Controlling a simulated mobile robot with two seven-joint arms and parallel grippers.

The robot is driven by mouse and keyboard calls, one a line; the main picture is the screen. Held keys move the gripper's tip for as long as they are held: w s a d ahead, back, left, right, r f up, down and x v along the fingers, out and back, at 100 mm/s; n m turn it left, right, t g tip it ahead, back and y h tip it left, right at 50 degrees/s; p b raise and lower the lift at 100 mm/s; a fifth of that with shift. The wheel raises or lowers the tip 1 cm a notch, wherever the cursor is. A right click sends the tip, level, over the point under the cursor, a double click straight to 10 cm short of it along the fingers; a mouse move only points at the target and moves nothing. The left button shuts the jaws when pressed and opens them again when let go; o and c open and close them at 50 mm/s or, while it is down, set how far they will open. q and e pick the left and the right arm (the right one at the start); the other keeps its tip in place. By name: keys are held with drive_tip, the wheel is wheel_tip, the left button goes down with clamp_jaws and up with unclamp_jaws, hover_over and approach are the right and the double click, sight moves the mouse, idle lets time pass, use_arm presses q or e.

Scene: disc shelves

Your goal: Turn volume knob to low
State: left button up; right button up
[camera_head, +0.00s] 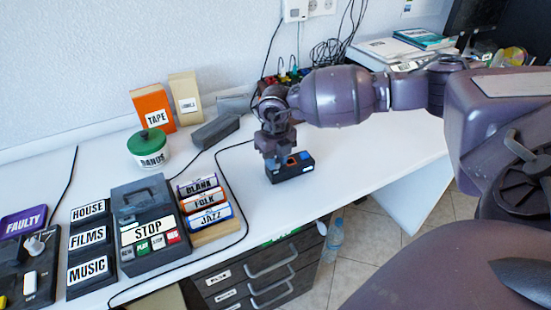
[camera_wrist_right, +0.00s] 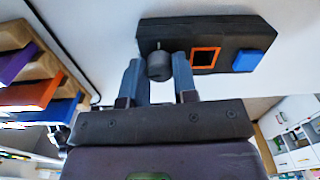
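A small black box (camera_head: 293,174) lies on the white desk, and it also shows in the right wrist view (camera_wrist_right: 222,32). It carries a round dark knob (camera_wrist_right: 158,66), an orange-framed square (camera_wrist_right: 204,58) and a blue button (camera_wrist_right: 247,60). My right gripper (camera_head: 274,163) points down at the box. In the right wrist view my right gripper (camera_wrist_right: 159,75) has one finger on each side of the knob. The fingers are apart, with a gap on the left; the right finger looks close to or touching the knob. My left gripper is out of view.
A rack of labelled boxes (camera_head: 214,233) and a black player marked STOP (camera_head: 152,258) stand to the left. A grey block (camera_head: 215,131) lies behind. Cables cross the desk. The desk's front edge is close to the box.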

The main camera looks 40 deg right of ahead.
drive_tip(key=c, duration=0.3)
drive_tip(key=shift+r+p, duration=0.15)
drive_tip(key=shift+p, duration=0.15)
drive_tip(key=shift+f, duration=0.2)
drive_tip(key=o, duration=0.9)
drive_tip(key=shift+r, duration=0.1)
